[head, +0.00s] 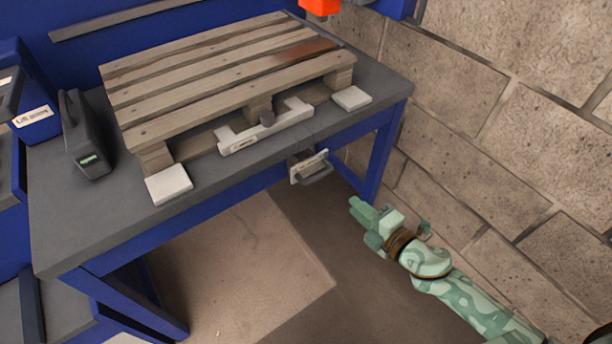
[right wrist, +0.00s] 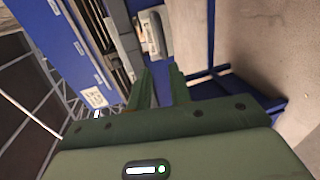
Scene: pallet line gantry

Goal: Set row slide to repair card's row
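I cannot make out any row marks or a repair card. The pallet has several slats; one has a dark reddish-brown patch (head: 308,50) at its right end. My right gripper (head: 362,220) is apart from the bench, below and right of the rail. In the right wrist view its fingers (right wrist: 160,82) are apart with nothing between them. My left gripper is not in view.
A pale plate with a grey handle (head: 310,167) is on the bench front below the rail; it also appears in the right wrist view (right wrist: 152,32). A dark handled device (head: 86,140) stands left on the grey bench (head: 75,222). A block wall (head: 470,110) bounds the right.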

